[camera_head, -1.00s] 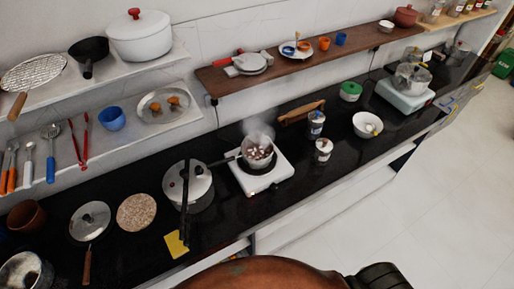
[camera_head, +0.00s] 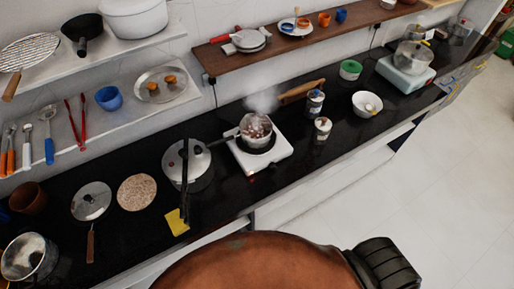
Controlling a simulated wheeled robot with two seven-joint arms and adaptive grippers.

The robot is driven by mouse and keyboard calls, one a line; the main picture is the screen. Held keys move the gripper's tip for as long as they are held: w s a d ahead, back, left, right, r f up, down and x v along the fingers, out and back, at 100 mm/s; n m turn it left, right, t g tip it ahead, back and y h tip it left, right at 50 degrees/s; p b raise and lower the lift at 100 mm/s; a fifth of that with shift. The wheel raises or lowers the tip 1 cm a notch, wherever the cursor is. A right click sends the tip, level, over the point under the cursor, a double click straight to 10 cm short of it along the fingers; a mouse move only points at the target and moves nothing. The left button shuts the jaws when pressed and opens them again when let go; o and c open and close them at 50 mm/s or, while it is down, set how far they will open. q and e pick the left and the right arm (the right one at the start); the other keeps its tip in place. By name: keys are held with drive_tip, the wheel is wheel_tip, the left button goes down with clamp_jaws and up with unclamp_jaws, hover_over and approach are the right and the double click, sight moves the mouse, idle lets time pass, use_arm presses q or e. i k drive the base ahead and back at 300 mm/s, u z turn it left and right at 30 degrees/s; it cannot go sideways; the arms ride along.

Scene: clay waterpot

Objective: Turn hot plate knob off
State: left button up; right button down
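The white hot plate (camera_head: 284,149) stands on the black counter in the middle of the head view. A small steaming saucepan (camera_head: 256,128) with dark and pale bits in it sits on its burner. A small reddish spot shows low on the hot plate's front face; the knob is too small to make out clearly, and I cannot tell its setting. Neither of my grippers is in view.
A lidded pressure cooker (camera_head: 178,162) stands left of the hot plate. A jar (camera_head: 322,128) and a white bowl (camera_head: 367,103) stand to its right. A yellow cloth (camera_head: 176,222) lies near the front edge. A large brown rounded thing (camera_head: 255,262) fills the bottom middle.

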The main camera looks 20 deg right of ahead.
sight(272, 165)
drive_tip(key=u, duration=0.05)
drive_tip(key=k, duration=0.4)
drive_tip(key=z, duration=0.25)
drive_tip(key=i, duration=0.4)
drive_tip(key=z, duration=0.8)
